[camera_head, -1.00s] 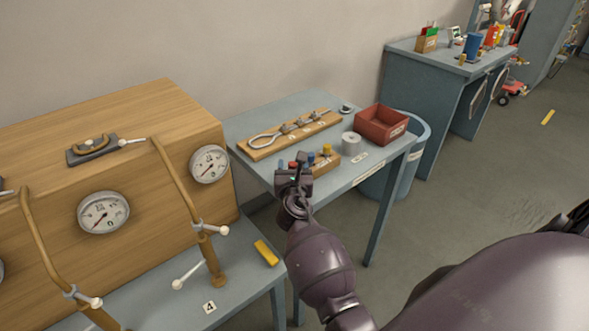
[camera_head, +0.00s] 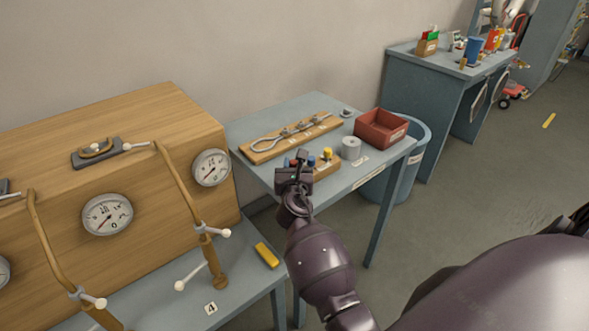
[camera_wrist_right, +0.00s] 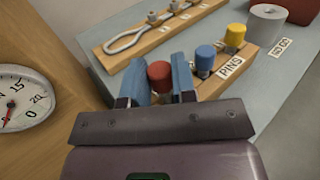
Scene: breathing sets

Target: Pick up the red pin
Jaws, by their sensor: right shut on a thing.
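The red pin (camera_wrist_right: 160,75) shows in the right wrist view between the two blue fingers of my right gripper (camera_wrist_right: 160,82), which is shut on it. The pin is at the left end of the wooden block labelled PINS (camera_wrist_right: 230,68); its lower part is hidden, so I cannot tell whether it is clear of the block. A blue pin (camera_wrist_right: 205,57) and a yellow pin (camera_wrist_right: 235,36) stand in the block to its right. In the head view my right gripper (camera_head: 299,165) is at the left end of the pin block (camera_head: 327,169). My left gripper is not in view.
A wooden board with a metal hook tool (camera_head: 290,137) lies behind the pins. A grey roll (camera_head: 351,148) and a red bin (camera_head: 381,128) stand to the right. A wooden gauge panel (camera_head: 150,150) is close on the left. A blue barrel (camera_head: 410,165) stands beside the table.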

